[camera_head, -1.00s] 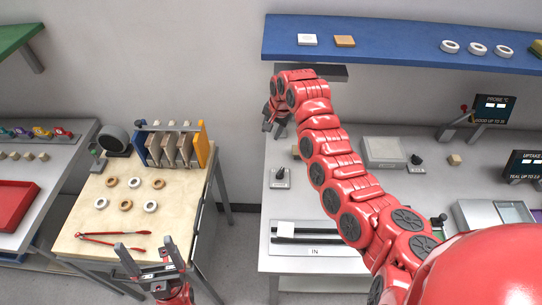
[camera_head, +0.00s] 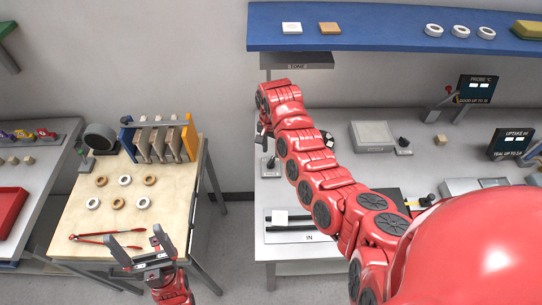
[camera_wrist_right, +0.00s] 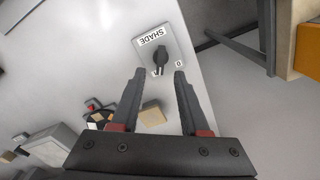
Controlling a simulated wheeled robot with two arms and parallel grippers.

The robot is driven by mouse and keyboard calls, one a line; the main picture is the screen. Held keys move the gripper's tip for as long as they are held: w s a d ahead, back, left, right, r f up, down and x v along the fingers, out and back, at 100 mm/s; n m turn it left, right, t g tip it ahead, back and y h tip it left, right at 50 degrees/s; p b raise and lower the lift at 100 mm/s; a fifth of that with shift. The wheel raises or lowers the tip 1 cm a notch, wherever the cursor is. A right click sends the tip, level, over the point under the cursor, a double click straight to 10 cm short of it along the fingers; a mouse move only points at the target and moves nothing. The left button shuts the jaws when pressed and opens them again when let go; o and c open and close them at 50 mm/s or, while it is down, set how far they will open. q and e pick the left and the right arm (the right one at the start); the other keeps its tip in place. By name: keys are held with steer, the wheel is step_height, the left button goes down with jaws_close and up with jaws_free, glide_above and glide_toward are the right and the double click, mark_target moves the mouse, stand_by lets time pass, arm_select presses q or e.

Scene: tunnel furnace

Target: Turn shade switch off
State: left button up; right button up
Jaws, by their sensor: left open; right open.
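The shade switch (camera_wrist_right: 160,56) is a light plate with a black knob, marked SHADE, with a 0 beside the knob. I cannot tell for sure which mark the knob points to. In the head view the switch (camera_head: 269,163) sits near the left edge of the right table. My right gripper (camera_wrist_right: 156,77) is open, its fingertips just short of the knob and on either side of it. In the head view the right gripper (camera_head: 263,132) is above and behind the switch, partly hidden by its wrist. My left gripper (camera_head: 137,239) is open and empty over the wooden table's front edge.
The wooden table (camera_head: 73,208) holds several rings, red tongs (camera_head: 105,236) and a rack (camera_head: 160,140). A blue shelf (camera_head: 390,35) overhangs the right table. A small tan block (camera_wrist_right: 152,114) lies between my right fingers' bases in the wrist view. A gap separates the tables.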

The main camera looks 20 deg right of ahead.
mark_target(271, 160)
steer(key=shift+f+p, duration=0.45)
steer(key=shift+f, duration=2.3)
jaws_close()
